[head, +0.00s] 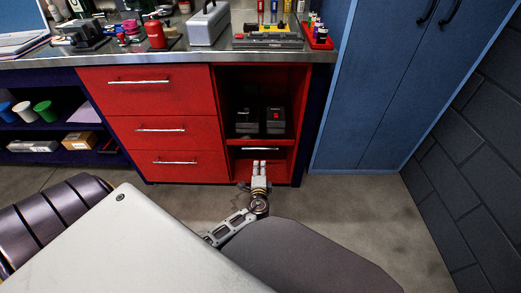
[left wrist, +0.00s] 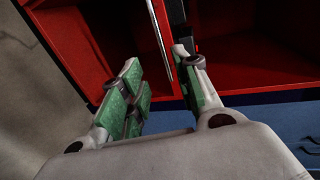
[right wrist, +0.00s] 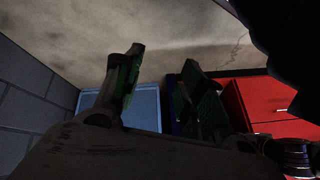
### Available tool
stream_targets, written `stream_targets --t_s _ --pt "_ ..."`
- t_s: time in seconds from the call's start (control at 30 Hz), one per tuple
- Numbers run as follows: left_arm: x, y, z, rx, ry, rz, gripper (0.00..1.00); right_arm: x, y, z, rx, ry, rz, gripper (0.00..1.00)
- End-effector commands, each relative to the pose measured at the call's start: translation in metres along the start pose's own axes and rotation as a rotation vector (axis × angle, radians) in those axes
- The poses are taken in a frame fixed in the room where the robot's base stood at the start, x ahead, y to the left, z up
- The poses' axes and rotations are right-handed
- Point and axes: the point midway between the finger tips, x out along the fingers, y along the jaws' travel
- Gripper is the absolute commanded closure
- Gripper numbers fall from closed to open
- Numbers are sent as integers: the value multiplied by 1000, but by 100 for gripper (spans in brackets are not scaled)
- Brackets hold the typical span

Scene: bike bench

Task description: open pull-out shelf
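The pull-out shelf (head: 285,143) is a red board in the right-hand open compartment of the red bench. It sits inside the compartment, with a silver bar handle (head: 262,149) on its front. My left gripper (head: 259,164) is just below and in front of that handle. In the left wrist view, its green-padded fingers (left wrist: 158,85) are apart, and the silver handle (left wrist: 160,40) runs between their tips, nearer the right finger. I cannot tell whether they touch. My right gripper (right wrist: 165,85) is open and empty, away from the shelf; the head view does not show it.
Two black devices (head: 262,122) stand on the shelf. Red drawers (head: 150,130) with silver handles are to the left. A blue cabinet (head: 370,90) stands close on the right, beside a dark block wall (head: 470,150). The floor (head: 350,205) before the bench is clear.

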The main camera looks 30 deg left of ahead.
Motion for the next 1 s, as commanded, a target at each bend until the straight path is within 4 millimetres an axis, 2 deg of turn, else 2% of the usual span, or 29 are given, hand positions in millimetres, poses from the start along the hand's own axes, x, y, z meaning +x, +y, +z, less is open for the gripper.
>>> stream_targets --t_s 0.17,0.33,0.77,1.0 --pt "16 5 0 2 -3 -18 68 11 -7 -10 7 36 -17 60" --pt "20 2 -1 3 -4 -26 68 13 -11 -16 10 50 -25 60" --pt "22 1 -1 3 -4 -27 68 13 -11 -16 11 53 -25 60" --pt "34 1 -1 3 -3 -29 68 19 -10 -14 17 64 -30 60"
